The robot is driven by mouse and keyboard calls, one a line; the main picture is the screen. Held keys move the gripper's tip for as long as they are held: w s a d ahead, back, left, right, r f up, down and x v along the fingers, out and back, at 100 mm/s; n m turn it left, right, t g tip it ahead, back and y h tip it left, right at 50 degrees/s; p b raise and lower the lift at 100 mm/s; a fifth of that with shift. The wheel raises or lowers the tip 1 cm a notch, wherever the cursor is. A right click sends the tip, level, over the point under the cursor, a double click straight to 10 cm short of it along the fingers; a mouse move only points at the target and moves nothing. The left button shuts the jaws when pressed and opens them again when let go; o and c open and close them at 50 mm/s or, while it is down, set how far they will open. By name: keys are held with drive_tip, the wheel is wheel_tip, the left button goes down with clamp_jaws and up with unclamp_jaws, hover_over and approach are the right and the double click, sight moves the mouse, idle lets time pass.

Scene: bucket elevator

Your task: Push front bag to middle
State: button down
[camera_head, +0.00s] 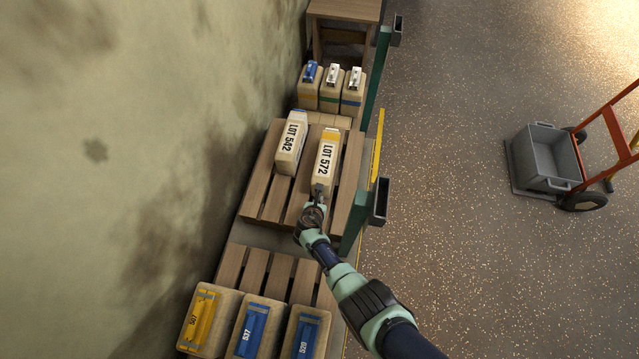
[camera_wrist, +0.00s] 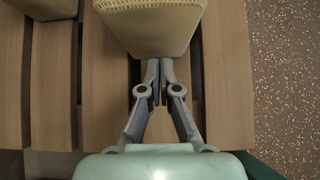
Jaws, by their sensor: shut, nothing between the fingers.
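Two beige bags lie on the middle wooden pallet (camera_head: 254,207). The bag marked LOT 572 (camera_head: 326,163), with a yellow end, is on the right and nearer to me. My gripper (camera_head: 318,192) is shut and empty at the near end of the LOT 572 bag. In the wrist view my closed fingertips (camera_wrist: 158,66) are at the bottom edge of this bag (camera_wrist: 150,28); I cannot tell whether they touch it.
Bags with blue and yellow labels (camera_head: 251,328) stand on the near pallet. Several smaller bags (camera_head: 330,88) stand behind the middle pallet. Green posts (camera_head: 375,82) line the right edge. A wall is on the left. A grey bin on a cart (camera_head: 546,158) stands on open floor.

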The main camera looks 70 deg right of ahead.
drive_tip(key=a+f+p+v, duration=0.1)
drive_tip(key=p+v, duration=0.7)
drive_tip(key=v, duration=0.4)
drive_tip(key=shift+s+a+f+p, duration=0.25)
drive_tip(key=shift+s+a+p, duration=0.05)
drive_tip(key=shift+a, duration=0.05)
